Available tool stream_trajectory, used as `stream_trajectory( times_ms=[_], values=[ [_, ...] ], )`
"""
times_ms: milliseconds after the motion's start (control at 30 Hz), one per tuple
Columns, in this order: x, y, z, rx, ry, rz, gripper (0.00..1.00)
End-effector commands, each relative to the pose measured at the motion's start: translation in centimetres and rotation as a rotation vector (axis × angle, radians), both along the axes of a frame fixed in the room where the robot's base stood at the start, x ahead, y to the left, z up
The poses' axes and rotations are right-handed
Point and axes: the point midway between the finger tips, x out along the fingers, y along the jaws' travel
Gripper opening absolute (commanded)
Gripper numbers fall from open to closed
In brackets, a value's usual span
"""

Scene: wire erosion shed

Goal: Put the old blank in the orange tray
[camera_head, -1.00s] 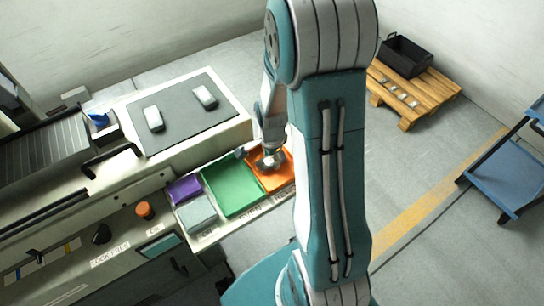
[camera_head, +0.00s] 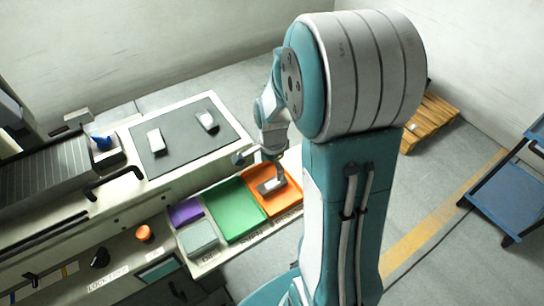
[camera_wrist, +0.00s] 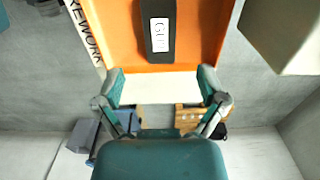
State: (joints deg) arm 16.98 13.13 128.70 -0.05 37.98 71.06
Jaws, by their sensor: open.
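The orange tray (camera_head: 290,200) is at the right end of the row of trays in the head view and fills the top of the wrist view (camera_wrist: 110,40). A dark block with a pale label (camera_head: 271,186), apparently the old blank, lies flat inside it. The wrist view shows this block (camera_wrist: 158,56) too; its lettering is hard to read. My gripper (camera_wrist: 160,84) is open and empty, its fingers spread apart near the tray's edge, clear of the block. In the head view my gripper (camera_head: 260,160) is just above the tray, partly hidden by my arm.
Two pale-topped blocks (camera_head: 156,140) (camera_head: 207,120) lie on the dark mat (camera_head: 182,145). A green tray (camera_head: 234,208), a purple tray (camera_head: 185,211) and a grey one (camera_head: 198,236) stand left of the orange tray. A wooden pallet (camera_head: 428,122) and a blue cart (camera_head: 510,192) are at right.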

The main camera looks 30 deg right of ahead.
Motion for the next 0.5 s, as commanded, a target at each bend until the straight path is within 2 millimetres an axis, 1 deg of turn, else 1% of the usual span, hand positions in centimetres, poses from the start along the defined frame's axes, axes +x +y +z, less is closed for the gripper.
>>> stream_trajectory(
  times_ms=[33,133,233,367,467,500],
  values=[
    [0.1,0.0,1.2,-0.002,-0.006,0.000,0.91],
    [0.1,0.0,2.9,-0.001,-0.004,0.000,0.91],
    [0.0,0.0,4.0,-0.001,-0.002,0.000,0.91],
    [0.0,0.1,4.9,-0.001,-0.004,0.009,0.91],
    [-0.4,0.8,6.3,-0.010,-0.030,0.085,0.91],
    [-0.6,1.3,7.2,-0.018,-0.049,0.142,0.91]
  ],
)
